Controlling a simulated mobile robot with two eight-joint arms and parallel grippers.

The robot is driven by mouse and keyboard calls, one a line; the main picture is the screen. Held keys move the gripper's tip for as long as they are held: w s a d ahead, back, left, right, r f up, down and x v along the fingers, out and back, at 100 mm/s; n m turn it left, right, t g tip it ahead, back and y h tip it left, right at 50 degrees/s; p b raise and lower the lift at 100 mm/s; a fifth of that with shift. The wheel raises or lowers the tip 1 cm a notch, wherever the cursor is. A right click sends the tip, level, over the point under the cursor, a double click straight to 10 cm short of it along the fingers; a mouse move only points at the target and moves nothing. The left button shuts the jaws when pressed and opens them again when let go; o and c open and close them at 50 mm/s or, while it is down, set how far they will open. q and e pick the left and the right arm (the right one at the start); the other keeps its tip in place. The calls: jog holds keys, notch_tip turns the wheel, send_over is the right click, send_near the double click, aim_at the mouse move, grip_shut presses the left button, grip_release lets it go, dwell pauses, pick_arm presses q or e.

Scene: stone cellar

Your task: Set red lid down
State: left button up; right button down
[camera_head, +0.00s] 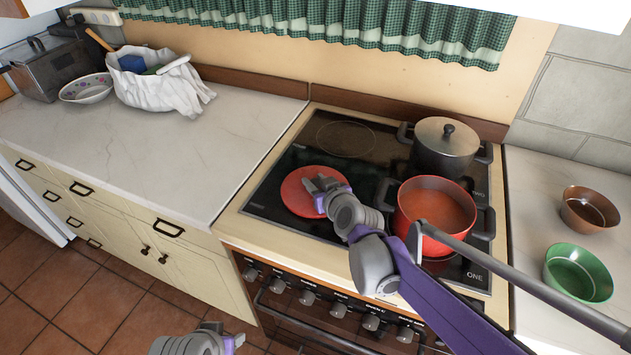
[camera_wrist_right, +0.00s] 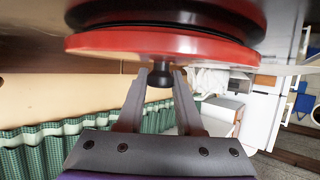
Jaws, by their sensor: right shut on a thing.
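The red lid (camera_head: 291,197) is over the front left of the black stove top, left of the open red pot (camera_head: 438,203). My right gripper (camera_head: 320,187) is shut on the lid's black knob. In the right wrist view the red lid (camera_wrist_right: 150,44) lies flat against or just over the dark glass; I cannot tell if it touches. The knob sits between the fingertips (camera_wrist_right: 160,72). My left gripper (camera_head: 230,341) shows only in part at the bottom edge of the head view; its fingers are not clear.
A dark pot with a metal lid (camera_head: 446,146) stands at the back right of the stove (camera_head: 271,181). A brown bowl (camera_head: 590,209) and a green bowl (camera_head: 578,273) are on the right counter. A white bag (camera_head: 160,88) lies on the left counter, whose front is clear.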

jog(key=c, duration=0.6)
grip_release()
jog(key=shift+f, duration=0.1)
jog(key=shift+o, duration=0.2)
jog(key=shift+r, duration=0.2)
jog(key=p+v, duration=0.1)
jog(key=v, duration=1.1)
